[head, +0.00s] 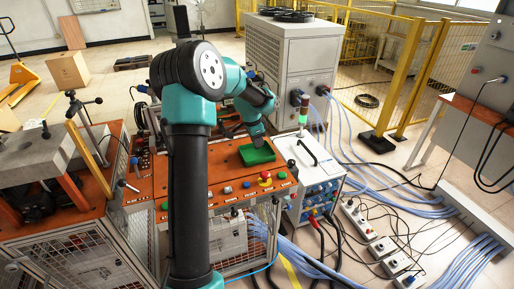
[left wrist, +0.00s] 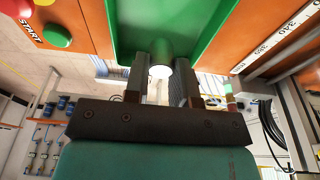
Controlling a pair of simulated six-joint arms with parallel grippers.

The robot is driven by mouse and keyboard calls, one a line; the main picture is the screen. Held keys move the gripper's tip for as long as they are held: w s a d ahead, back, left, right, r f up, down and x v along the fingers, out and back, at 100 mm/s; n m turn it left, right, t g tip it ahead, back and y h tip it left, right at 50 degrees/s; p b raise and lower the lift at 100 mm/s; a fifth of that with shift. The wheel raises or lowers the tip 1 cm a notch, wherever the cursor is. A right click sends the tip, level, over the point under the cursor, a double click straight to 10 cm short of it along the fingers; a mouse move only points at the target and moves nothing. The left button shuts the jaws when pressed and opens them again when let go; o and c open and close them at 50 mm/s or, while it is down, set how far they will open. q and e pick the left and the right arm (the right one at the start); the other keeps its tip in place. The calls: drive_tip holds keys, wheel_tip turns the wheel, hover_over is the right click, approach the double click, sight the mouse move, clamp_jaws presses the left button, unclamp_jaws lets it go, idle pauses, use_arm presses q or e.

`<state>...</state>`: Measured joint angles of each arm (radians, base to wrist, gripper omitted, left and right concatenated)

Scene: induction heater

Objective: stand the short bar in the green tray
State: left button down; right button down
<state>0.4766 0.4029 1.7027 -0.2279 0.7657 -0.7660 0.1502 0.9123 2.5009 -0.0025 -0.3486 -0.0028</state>
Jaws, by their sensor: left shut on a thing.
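The green tray (head: 262,156) sits on the orange bench top in the head view. It also fills the upper middle of the left wrist view (left wrist: 206,22). My left gripper (left wrist: 160,88) is shut on the short bar (left wrist: 160,52), a smooth metal cylinder with a bright round end toward the wrist camera and green reflections on its side. In the head view my left gripper (head: 257,139) is just above the tray, and the bar is hidden there. I cannot tell whether the bar touches the tray floor. My right gripper is not in view.
A red emergency button (head: 265,177) and several coloured buttons line the bench's front edge by the tray. A white power unit (head: 310,170) with a black handle stands to the right. A signal lamp (head: 303,112) stands behind it. A tall grey cabinet (head: 290,62) is at the back.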

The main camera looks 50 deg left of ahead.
use_arm(q)
drive_tip(key=shift+f, duration=1.75)
drive_tip(key=shift+f, duration=0.15)
drive_tip(key=c, duration=0.9)
unclamp_jaws()
drive_tip(key=shift+c, duration=0.2)
wheel_tip(320, 180, up, 12)
drive_tip(key=s, duration=0.2)
drive_tip(key=shift+a, duration=0.4)
drive_tip(key=shift+s, duration=0.1)
